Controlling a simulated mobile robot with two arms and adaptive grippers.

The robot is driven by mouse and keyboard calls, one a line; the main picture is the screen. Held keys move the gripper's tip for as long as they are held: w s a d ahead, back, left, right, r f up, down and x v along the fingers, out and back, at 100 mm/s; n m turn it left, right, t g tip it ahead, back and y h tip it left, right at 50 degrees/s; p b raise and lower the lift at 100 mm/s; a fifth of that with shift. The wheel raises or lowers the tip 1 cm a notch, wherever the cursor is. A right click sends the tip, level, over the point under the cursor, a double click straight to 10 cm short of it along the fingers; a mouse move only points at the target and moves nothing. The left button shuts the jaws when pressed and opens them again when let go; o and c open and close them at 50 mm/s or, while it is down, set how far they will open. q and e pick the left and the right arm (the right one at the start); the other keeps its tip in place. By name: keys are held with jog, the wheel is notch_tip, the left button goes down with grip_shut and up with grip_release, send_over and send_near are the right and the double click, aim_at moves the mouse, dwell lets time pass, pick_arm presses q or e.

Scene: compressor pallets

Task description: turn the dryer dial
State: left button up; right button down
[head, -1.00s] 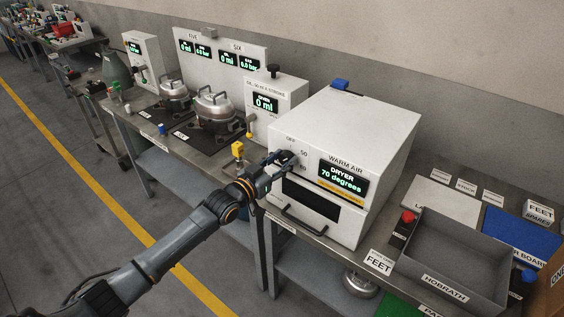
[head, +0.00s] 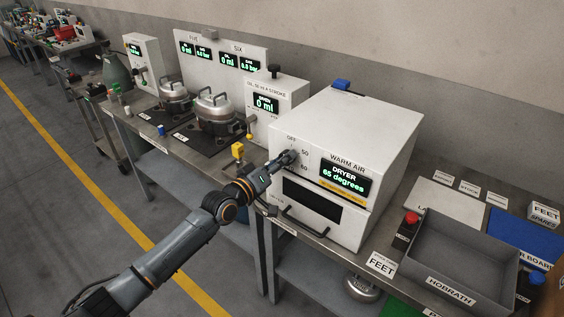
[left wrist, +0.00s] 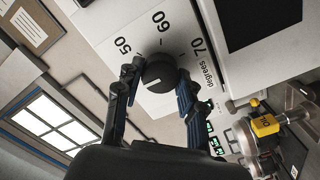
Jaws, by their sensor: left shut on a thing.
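The dryer (head: 345,140) is a white box labelled WARM AIR on the bench, and its display (head: 343,177) reads 65 degrees. The black round dial (left wrist: 159,73) is on its front face, with 50, 60 and 70 printed around it in the left wrist view. A white line marks the dial's face. My left gripper (head: 288,158) is at the dial and mostly covers it in the head view. In the left wrist view its two fingers (left wrist: 159,84) are shut on the dial, one on each side. My right gripper is not in view.
A yellow-topped fitting (head: 238,150) and metal pots (head: 216,112) stand to the left. A grey tray (head: 461,259) and a red-capped bottle (head: 407,230) are to the right.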

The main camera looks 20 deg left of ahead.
pick_arm(q)
jog(key=shift+f, duration=0.1)
dwell(0.3)
jog(key=o, duration=1.2)
jog(key=shift+s, duration=0.1)
jog(key=v, duration=1.2)
